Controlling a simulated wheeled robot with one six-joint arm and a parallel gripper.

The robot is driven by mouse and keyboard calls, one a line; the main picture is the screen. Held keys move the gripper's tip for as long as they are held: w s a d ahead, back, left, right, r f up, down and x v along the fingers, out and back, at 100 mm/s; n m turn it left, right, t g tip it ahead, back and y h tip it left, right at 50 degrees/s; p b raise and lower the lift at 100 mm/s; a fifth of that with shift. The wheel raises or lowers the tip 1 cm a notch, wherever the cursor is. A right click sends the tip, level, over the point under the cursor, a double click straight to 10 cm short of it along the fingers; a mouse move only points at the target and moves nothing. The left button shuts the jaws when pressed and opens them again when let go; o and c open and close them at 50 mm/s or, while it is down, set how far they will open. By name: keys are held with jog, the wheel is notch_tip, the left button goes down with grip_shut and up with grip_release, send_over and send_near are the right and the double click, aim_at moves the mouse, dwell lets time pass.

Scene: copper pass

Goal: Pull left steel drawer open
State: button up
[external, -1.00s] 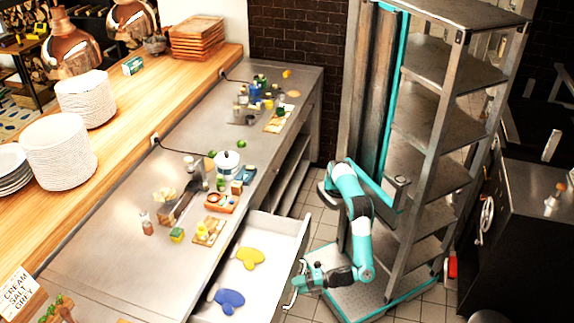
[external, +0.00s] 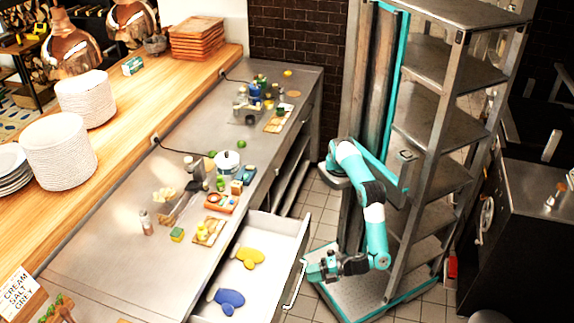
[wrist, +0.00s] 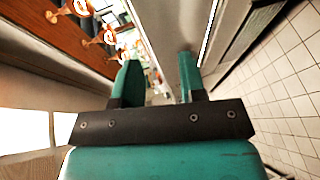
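The left steel drawer (external: 278,222) stands pulled out from the counter in the external view. A yellow mitt (external: 250,257) and a blue mitt (external: 229,298) lie inside it. Its handle (external: 294,284) runs along the outer front face. My gripper (external: 309,270) is just right of the drawer front, and looks apart from the handle. In the wrist view my gripper (wrist: 159,82) has its two teal fingers spread, with nothing between them.
The steel counter (external: 120,235) carries a pot (external: 228,162), an orange tray (external: 221,202) and several small items. A metal shelf rack (external: 440,125) stands close behind my arm. Tiled floor (external: 316,200) is clear between counter and rack.

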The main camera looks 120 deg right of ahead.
jog(key=shift+r, duration=0.55)
